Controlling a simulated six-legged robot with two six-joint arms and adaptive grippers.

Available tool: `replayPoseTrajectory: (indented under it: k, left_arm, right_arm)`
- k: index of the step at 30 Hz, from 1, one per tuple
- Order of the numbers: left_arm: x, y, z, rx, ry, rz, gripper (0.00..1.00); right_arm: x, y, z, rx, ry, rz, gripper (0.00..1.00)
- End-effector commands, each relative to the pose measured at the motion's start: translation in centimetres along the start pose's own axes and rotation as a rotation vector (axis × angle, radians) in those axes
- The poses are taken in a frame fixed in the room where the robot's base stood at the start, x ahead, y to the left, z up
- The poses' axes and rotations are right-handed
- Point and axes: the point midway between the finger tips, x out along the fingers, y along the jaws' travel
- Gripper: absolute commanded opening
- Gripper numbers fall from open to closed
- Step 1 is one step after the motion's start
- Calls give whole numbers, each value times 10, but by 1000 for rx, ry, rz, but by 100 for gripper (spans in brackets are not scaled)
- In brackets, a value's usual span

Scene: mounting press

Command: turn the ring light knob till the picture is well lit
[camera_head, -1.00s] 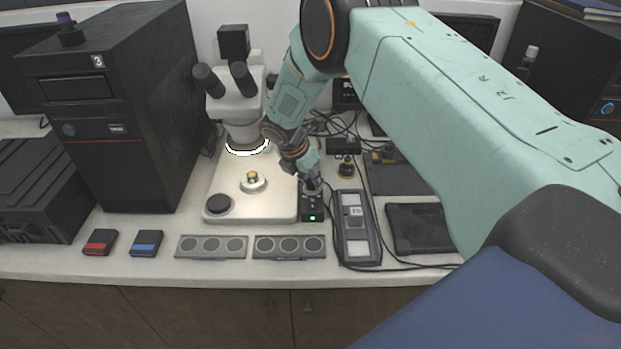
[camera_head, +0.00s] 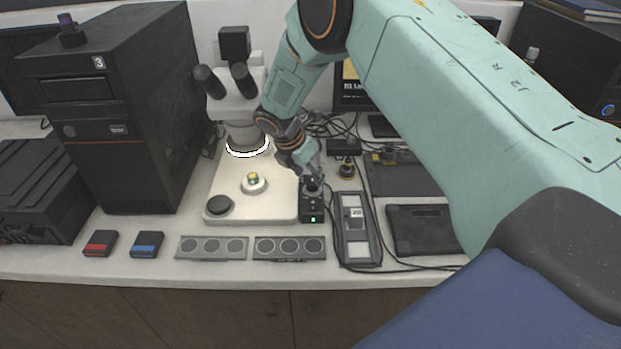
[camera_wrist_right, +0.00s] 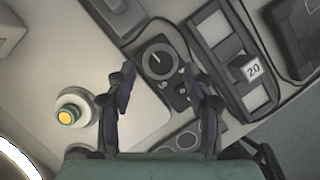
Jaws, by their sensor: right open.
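The ring light knob (camera_wrist_right: 157,58) is a round dark dial with a white pointer line, on a small black control box (camera_head: 312,213) with a lit green light. The box stands at the right edge of the white microscope base. My right gripper (camera_head: 313,178) is just above the knob. In the right wrist view my right gripper (camera_wrist_right: 158,92) is open, its two fingers apart with the knob beyond them, and it holds nothing. The ring light (camera_head: 247,149) glows white under the microscope head (camera_head: 238,100). A small sample with a yellow top (camera_head: 253,180) sits on the base (camera_head: 232,196). My left gripper is not in view.
A long dark tray (camera_head: 357,245) with a block marked 20 lies right of the control box. Two grey holders with round wells (camera_head: 212,247) lie in front. Cables run behind the box. A tall black cabinet (camera_head: 125,140) stands at left. A screen (camera_head: 350,85) is partly hidden behind my arm.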

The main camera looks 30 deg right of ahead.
Motion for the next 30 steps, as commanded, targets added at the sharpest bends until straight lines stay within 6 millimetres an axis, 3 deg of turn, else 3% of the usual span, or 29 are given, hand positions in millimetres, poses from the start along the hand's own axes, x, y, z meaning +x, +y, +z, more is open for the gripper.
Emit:
replayPoseTrajectory:
  k: [3,10,30]
  left_arm:
    - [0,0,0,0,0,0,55]
    - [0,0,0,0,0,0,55]
    - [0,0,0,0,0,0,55]
  right_arm:
    - [-21,1,0,-1,-2,2,53]
    - [-42,0,0,-1,-1,0,53]
    - [-44,0,0,-1,-1,-1,53]
